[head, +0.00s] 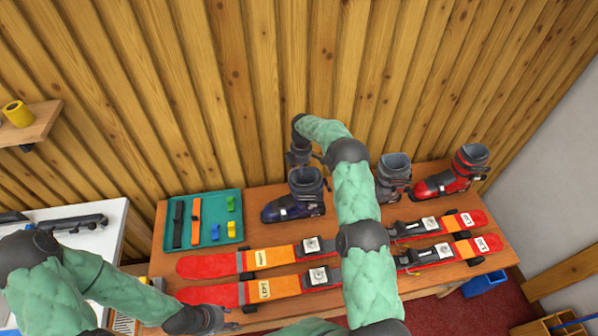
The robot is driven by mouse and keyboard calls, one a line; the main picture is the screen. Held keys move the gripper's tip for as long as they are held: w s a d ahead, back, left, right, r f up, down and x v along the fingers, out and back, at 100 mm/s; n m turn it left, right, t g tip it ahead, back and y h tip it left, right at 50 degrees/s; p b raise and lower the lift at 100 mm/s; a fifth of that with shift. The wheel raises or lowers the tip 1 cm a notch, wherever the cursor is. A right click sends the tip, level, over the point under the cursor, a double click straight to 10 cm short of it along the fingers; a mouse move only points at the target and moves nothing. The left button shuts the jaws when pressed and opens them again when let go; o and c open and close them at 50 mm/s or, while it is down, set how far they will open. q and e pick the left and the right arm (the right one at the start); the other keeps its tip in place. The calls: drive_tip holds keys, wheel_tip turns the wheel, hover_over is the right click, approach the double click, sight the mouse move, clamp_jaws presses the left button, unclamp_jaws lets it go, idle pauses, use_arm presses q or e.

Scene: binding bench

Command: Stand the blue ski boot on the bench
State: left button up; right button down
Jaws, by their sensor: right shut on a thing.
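The blue ski boot (287,208) is upright, its toe to the left, at the back of the wooden bench (358,213), right of the green tray. I cannot tell whether its sole touches the bench top. My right gripper (304,163) reaches down from above and is shut on the top of the boot's cuff. The fingertips are small and partly hidden. My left gripper (228,321) is low at the bench's front edge, away from the boot; its fingers are too unclear to tell open from shut.
Two red skis (215,265) lie along the front of the bench. A grey boot (392,170) and a red boot (460,170) stand at the back right, beyond my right arm. The green tray (238,198) holds straps and small blocks. The wooden wall (250,90) rises behind.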

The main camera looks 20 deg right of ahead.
drive_tip(key=c, duration=1)
unclamp_jaws()
wheel_tip(320, 180, up, 12)
drive_tip(key=d, duration=0.1)
drive_tip(key=shift+w, duration=0.25)
